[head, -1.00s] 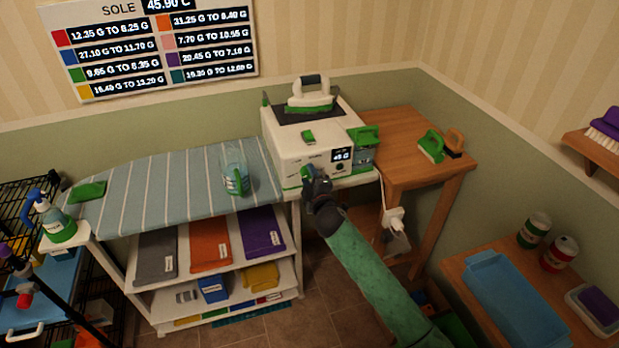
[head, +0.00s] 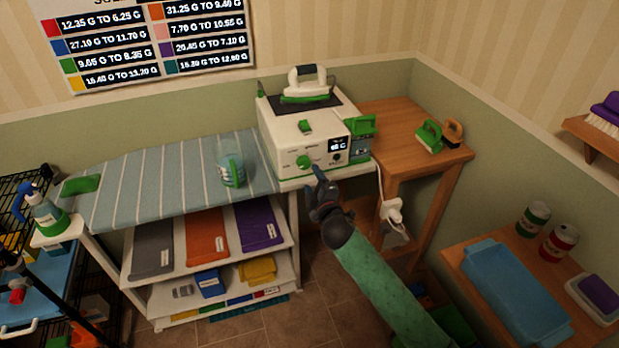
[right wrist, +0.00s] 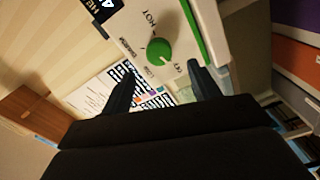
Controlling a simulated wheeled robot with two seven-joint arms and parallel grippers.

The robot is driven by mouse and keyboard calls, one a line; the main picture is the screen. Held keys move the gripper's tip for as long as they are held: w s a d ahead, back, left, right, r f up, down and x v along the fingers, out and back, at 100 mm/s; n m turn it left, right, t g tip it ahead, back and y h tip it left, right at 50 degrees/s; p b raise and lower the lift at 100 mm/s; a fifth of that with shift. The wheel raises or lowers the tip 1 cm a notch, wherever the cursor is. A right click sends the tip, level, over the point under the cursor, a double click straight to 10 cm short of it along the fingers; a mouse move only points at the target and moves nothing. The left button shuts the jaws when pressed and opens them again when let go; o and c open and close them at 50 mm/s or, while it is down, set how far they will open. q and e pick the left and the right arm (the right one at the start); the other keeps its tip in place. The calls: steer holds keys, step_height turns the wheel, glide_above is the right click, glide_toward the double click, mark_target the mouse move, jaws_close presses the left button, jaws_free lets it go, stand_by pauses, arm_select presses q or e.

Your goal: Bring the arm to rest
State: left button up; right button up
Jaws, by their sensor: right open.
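My right gripper (head: 319,181) is in front of the white steam station, just below its green dial (head: 304,162). In the right wrist view its two dark fingers (right wrist: 160,85) stand apart with nothing between them. The dial also shows in that view (right wrist: 158,50), beyond the fingertips and apart from them. The white station (head: 283,140) stands at the right end of the ironing board and carries an iron (head: 306,84) on top. My left gripper is not in view.
The striped ironing board (head: 150,180) with a clear jug (head: 231,165) lies to the left. A blue tray (head: 510,290) and cans stand at the lower right.

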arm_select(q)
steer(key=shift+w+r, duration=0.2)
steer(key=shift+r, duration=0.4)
arm_select(e)
steer(key=shift+s+d, duration=0.15)
steer(key=shift+s, duration=0.3)
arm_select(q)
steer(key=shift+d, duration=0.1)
